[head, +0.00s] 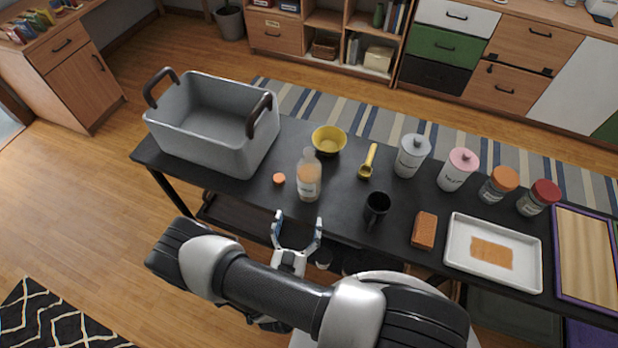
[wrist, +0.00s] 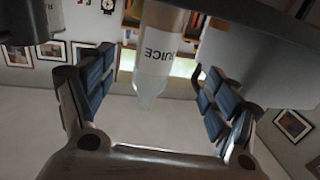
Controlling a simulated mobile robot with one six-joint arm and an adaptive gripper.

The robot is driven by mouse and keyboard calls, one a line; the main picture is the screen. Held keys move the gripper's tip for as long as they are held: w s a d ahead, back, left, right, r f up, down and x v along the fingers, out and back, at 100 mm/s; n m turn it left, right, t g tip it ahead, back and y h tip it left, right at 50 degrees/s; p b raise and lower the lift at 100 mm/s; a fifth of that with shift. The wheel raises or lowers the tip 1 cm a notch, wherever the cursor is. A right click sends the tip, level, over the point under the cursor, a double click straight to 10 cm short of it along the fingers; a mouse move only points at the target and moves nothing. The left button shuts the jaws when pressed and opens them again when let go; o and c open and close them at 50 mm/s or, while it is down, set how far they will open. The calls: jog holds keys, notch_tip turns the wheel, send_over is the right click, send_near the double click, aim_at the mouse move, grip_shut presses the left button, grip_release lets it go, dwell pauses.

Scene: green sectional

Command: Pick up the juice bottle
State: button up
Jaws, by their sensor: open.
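The juice bottle (head: 308,178) stands upright on the black table in the head view. It is clear with pale orange contents and a white label. The wrist view is upside down and shows the bottle (wrist: 158,50) with its label reading JUICE, between and beyond the finger pads. My gripper (head: 297,222) is open and empty, at the table's front edge, just in front of the bottle and apart from it. In the wrist view the two blue-padded fingers (wrist: 152,95) are spread wide.
A grey bin (head: 205,148) stands left of the bottle, with an orange cap (head: 279,178) between them. A yellow bowl (head: 328,139) is behind it. A black mug (head: 376,208) and yellow scoop (head: 368,160) are to the right. Canisters, jars and a tray (head: 455,268) stand farther right.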

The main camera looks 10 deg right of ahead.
aim_at(306, 192)
jog(key=b+x, duration=0.1)
jog(key=x, duration=0.7)
jog(key=shift+w+d+f+b, duration=0.1)
jog(key=shift+w+d+b, duration=0.1)
jog(key=shift+w+b, duration=0.1)
jog(key=shift+b+x, duration=0.75)
jog(key=shift+x, duration=1.9)
jog(key=shift+s+d, duration=0.15)
jog(key=shift+c, duration=0.3)
jog(key=c, duration=1.5)
